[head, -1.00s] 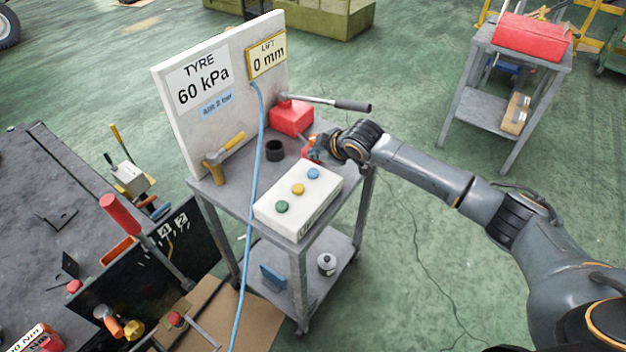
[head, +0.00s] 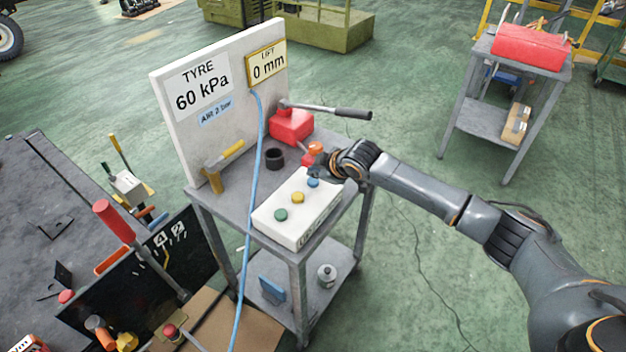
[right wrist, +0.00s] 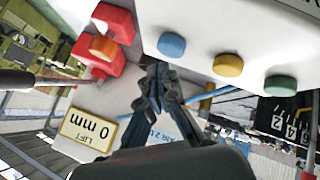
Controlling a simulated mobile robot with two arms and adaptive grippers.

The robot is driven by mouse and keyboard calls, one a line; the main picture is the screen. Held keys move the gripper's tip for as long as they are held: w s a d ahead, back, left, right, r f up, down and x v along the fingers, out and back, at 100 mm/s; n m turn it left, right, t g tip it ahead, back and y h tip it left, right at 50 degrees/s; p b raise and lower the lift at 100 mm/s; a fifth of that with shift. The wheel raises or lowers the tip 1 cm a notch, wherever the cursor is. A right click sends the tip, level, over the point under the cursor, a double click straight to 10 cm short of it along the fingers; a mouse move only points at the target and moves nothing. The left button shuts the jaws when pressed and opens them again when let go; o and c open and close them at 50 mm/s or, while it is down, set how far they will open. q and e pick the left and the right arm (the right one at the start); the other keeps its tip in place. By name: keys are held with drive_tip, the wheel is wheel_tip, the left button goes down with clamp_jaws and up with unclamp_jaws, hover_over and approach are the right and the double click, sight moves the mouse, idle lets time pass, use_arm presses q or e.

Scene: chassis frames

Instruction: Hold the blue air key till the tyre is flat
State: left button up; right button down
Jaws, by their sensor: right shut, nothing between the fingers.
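The white key box (head: 292,232) lies on the cart top with a green key (head: 281,215), a yellow key (head: 298,197) and a blue key (head: 313,183). My right gripper (head: 318,173) is shut and empty, just behind the blue key. In the right wrist view its closed fingertips (right wrist: 152,64) are beside the blue key (right wrist: 171,45); whether they touch it I cannot tell. The tyre sign (head: 201,88) on the white board reads 60 kPa. The tyre it refers to cannot be made out. My left gripper is not in view.
The lift sign (head: 267,62) reads 0 mm.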

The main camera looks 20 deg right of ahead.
sight(313, 182)
drive_tip(key=shift+f, duration=0.15)
idle(0.7)
drive_tip(key=shift+f, duration=0.25)
drive_tip(key=shift+f, duration=0.65)
idle(6.2)
